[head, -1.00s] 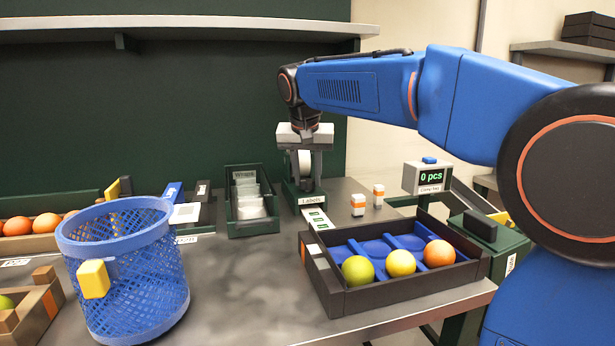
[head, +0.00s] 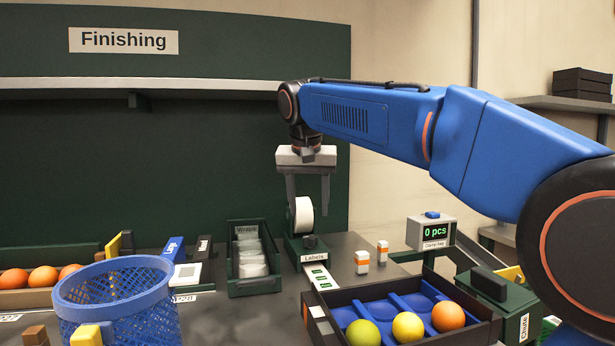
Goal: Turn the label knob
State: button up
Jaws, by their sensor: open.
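The label dispenser (head: 294,245) is a dark green holder with a white roll (head: 304,216) and a "Labels" sign, standing at the back middle of the bench in the head view. A small dark knob (head: 310,242) sits on its front, just above the sign. A strip of green-marked labels (head: 322,278) runs forward from it. My gripper (head: 309,203) points down above the dispenser, with its two grey fingers apart and nothing between them. The fingertips are around the height of the roll's top in the picture. They appear clear of the knob; the exact depth gap is hard to judge.
A dark tray (head: 405,335) with three fruits stands in front. A blue mesh basket (head: 116,300) is at left. A wrap bin (head: 254,284) stands left of the dispenser, two small bottles (head: 362,262) right of it. The counter display (head: 436,232) reads "0 pcs".

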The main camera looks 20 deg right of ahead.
jog(key=v, duration=0.8)
jog(key=shift+r, duration=0.15)
jog(key=shift+s, duration=0.1)
